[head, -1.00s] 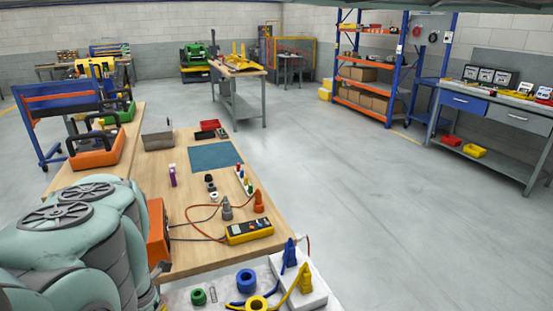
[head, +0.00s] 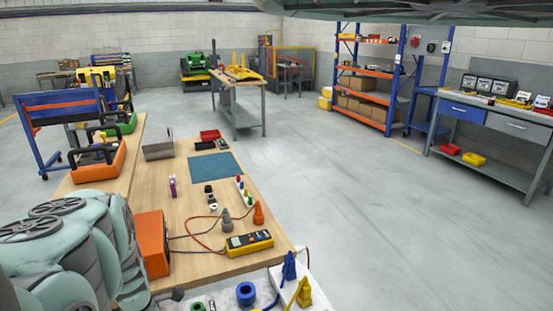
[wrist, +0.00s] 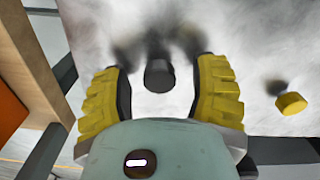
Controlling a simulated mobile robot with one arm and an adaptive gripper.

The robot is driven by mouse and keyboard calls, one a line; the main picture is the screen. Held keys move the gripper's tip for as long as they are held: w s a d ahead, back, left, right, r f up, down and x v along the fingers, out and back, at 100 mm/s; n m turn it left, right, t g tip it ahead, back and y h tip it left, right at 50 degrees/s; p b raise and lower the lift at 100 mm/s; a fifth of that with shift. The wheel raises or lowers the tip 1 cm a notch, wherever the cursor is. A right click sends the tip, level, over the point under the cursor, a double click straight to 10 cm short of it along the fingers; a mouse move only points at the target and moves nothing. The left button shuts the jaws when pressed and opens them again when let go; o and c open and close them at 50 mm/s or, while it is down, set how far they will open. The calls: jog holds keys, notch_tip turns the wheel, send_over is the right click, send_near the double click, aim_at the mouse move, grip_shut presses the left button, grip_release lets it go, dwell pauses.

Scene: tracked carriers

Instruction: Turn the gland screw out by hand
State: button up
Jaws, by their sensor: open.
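In the wrist view my gripper (wrist: 161,64) is open, with its two yellow ribbed fingers spread wide. A short dark grey cylinder (wrist: 159,76) shows between the fingers, with a gap on both sides. I cannot tell for sure whether it is the gland screw. It is over a pale, blotchy surface (wrist: 255,50); dark blurred shadows lie beyond it. A small yellow round piece (wrist: 292,103) is to the right, outside the fingers. In the head view my arm fills the lower left and my fingers cannot be made out.
In the head view, a blue ring (head: 246,294) and blue and yellow clamp-like pieces (head: 289,267) are at the bottom edge. The wooden bench (head: 190,258) holds a yellow meter (head: 249,243) with leads, an orange box (head: 152,243) and small fittings. Open floor is to the right.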

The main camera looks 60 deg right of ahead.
jog(key=shift+m, duration=1)
jog(key=m+p, duration=0.1)
jog(key=m, duration=0.2)
jog(key=shift+a+r, duration=0.1)
jog(key=m, duration=0.6)
jog(key=shift+p, duration=0.4)
jog(key=m, duration=0.4)
jog(key=m+b, duration=0.1)
jog(key=m, duration=0.3)
jog(key=shift+f, duration=0.3)
jog(key=shift+r+m+b, duration=0.2)
jog(key=shift+m+b, duration=0.25)
jog(key=shift+m, duration=0.75)
